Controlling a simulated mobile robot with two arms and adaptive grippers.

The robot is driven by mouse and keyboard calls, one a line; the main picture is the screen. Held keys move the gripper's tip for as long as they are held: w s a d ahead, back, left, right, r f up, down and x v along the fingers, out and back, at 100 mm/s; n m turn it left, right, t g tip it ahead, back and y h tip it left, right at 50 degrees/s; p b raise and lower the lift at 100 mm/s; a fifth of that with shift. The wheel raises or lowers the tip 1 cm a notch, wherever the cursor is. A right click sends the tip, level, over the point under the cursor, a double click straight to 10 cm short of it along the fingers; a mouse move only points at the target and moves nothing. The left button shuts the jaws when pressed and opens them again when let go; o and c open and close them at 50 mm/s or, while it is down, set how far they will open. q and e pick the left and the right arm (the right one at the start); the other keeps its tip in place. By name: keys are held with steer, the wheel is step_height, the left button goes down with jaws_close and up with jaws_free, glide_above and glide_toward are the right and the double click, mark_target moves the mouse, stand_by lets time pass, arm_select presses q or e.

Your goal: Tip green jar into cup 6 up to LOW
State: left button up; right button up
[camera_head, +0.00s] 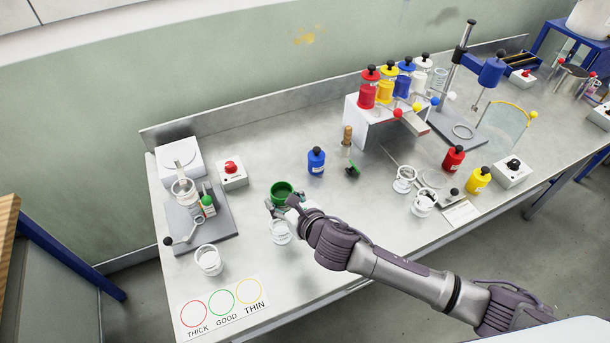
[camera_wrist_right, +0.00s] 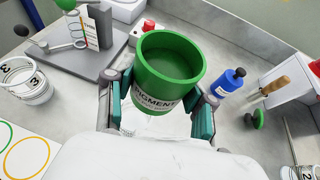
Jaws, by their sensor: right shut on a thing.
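My right gripper (camera_head: 284,203) is shut on the green jar (camera_head: 281,190), holding it above the bench. In the right wrist view the green jar (camera_wrist_right: 168,68) sits between the two finger pads. It is open, has green content, and carries a label with "PIGMENT" partly readable. It looks about upright. A clear cup (camera_head: 280,233) stands just below and in front of the jar; its number is not readable. In the wrist view the jar and gripper mostly hide that spot. I cannot tell which cup is cup 6. My left gripper is not in view.
A cup marked 3 (camera_wrist_right: 27,82) stands at the left. Two more cups (camera_head: 405,178) (camera_head: 424,203) stand right of my arm. A blue bottle (camera_head: 316,160), a green-ended tool (camera_head: 352,169) and a THICK/GOOD/THIN card (camera_head: 222,312) are nearby. A viscometer-like stand (camera_head: 205,225) is left.

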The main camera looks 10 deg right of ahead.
arm_select(q)
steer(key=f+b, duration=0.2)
steer(key=b, duration=0.1)
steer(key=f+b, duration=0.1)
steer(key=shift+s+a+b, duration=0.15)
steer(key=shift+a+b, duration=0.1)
steer(key=shift+b, duration=0.1)
arm_select(e)
steer(key=s+a+m, duration=0.1)
steer(key=a+f+m+y, duration=0.1)
steer(key=a, duration=0.1)
steer(key=s+a+g+y, duration=0.1)
steer(key=shift+s+a+f+m, duration=0.25)
steer(key=shift+s+a+m, duration=0.1)
steer(key=shift+a+m, duration=0.05)
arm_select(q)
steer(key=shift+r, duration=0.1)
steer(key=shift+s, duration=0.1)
arm_select(e)
steer(key=shift+a+m+y, duration=0.1)
steer(key=shift+m+y, duration=0.2)
stand_by(0.5)
steer(key=shift+s+m, duration=0.1)
steer(key=shift+m, duration=0.2)
stand_by(0.8)
steer(key=shift+a+m+y, duration=0.15)
steer(key=shift+m+y, duration=0.15)
